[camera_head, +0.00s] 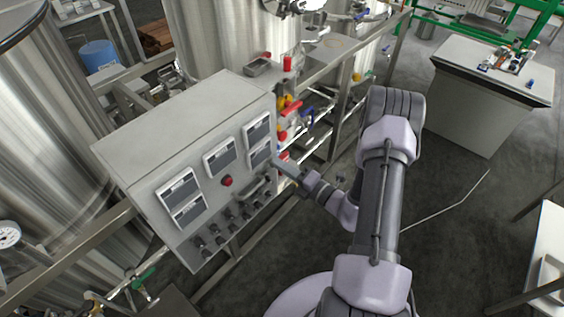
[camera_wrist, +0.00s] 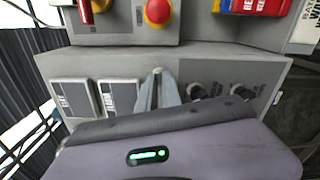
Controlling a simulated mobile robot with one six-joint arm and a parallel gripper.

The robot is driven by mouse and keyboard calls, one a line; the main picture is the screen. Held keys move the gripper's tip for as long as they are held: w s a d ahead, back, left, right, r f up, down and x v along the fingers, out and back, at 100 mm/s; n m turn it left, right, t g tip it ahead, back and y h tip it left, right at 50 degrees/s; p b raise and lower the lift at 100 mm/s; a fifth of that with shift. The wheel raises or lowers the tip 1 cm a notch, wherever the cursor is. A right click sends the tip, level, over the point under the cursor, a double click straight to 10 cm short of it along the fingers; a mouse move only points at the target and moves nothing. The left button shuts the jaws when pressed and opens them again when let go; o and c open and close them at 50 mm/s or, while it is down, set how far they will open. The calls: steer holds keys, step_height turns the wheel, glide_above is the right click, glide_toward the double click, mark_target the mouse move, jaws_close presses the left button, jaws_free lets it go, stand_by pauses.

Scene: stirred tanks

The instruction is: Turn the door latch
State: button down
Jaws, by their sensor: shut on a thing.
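The grey control cabinet (camera_head: 165,130) stands left of the middle in the head view, with displays, a red lamp and several knobs on its front. My gripper (camera_head: 275,167) is at the front's right edge, next to the displays. In the wrist view my gripper's two fingers (camera_wrist: 158,80) converge at a grey panel (camera_wrist: 225,72), between a white-framed display (camera_wrist: 120,96) and a black knob (camera_wrist: 197,89). The fingers are shut on a small part at the panel. The door latch is not clearly seen; the fingers hide most of what they hold.
A red emergency button (camera_wrist: 157,11) and a red handle (camera_wrist: 87,12) sit beyond the panel in the wrist view. Steel tanks (camera_head: 50,110) and metal rails flank the cabinet. A white-topped bench (camera_head: 480,105) stands at the back right. Dark floor right of my arm is open.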

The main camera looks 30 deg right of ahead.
steer(key=shift+m+p, duration=0.5)
steer(key=shift+m, duration=1)
steer(key=c, duration=1.5)
jaws_free()
steer(key=p+v, duration=0.1)
steer(key=v, duration=1.6)
steer(key=shift+s+d, duration=0.1)
steer(key=shift+s, duration=0.1)
